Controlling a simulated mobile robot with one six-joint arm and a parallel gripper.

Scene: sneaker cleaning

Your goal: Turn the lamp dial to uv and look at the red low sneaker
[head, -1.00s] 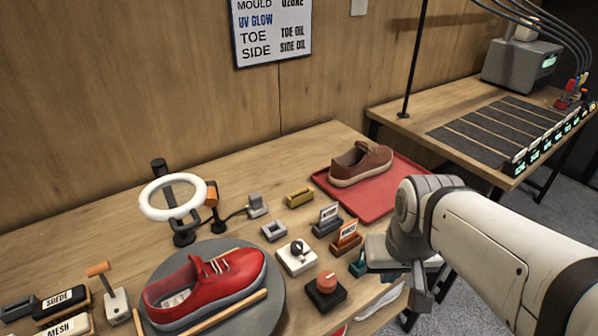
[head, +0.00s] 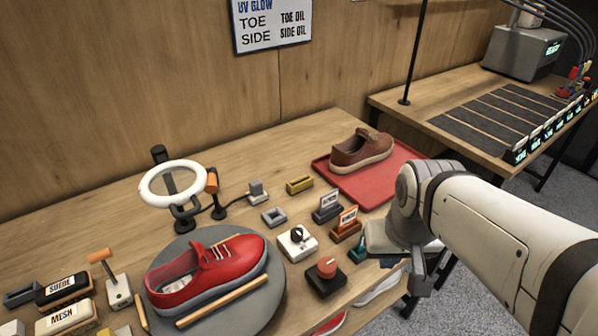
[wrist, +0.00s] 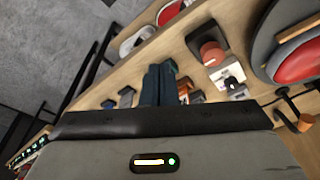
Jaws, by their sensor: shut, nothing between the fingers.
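The red knob also shows in the wrist view (wrist: 212,54). My gripper (head: 417,286) hangs right of both boxes, apart from them. Its dark fingers (wrist: 160,84) are together and empty.
A brown shoe stands on a red tray (head: 398,165) at the back right. Small card holders (head: 345,228) stand between tray and knobs. Labelled brushes (head: 64,290) lie at the left. A second table (head: 400,105) stands at the right.

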